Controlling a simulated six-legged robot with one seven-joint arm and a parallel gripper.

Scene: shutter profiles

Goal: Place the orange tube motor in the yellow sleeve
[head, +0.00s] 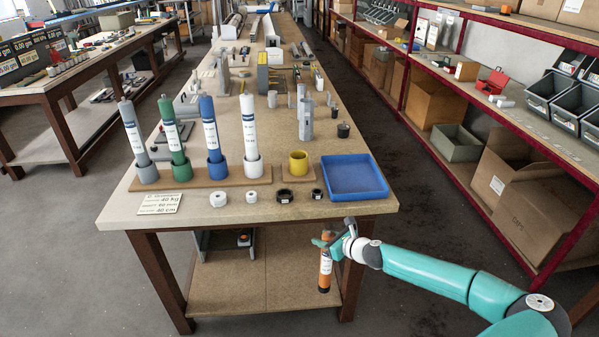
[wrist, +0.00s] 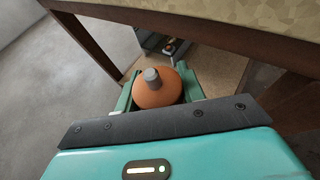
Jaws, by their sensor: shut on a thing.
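The orange tube motor (head: 325,268) hangs roughly upright in my gripper (head: 328,241), in front of the table's front edge and below the tabletop. My gripper is shut on its upper part. In the wrist view the motor's round orange top with a grey stub (wrist: 153,87) shows between the two fingers (wrist: 160,90). The yellow sleeve (head: 299,163) stands upright on a small brown base on the table, up and to the left of my gripper in the head view. No tube stands out of it.
A blue tray (head: 353,177) lies right of the yellow sleeve. Grey, green, blue and white tubes stand in matching sleeves on a brown board (head: 201,183) to the left. Nuts and black rings line the front. The table edge (wrist: 230,30) is close to my gripper.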

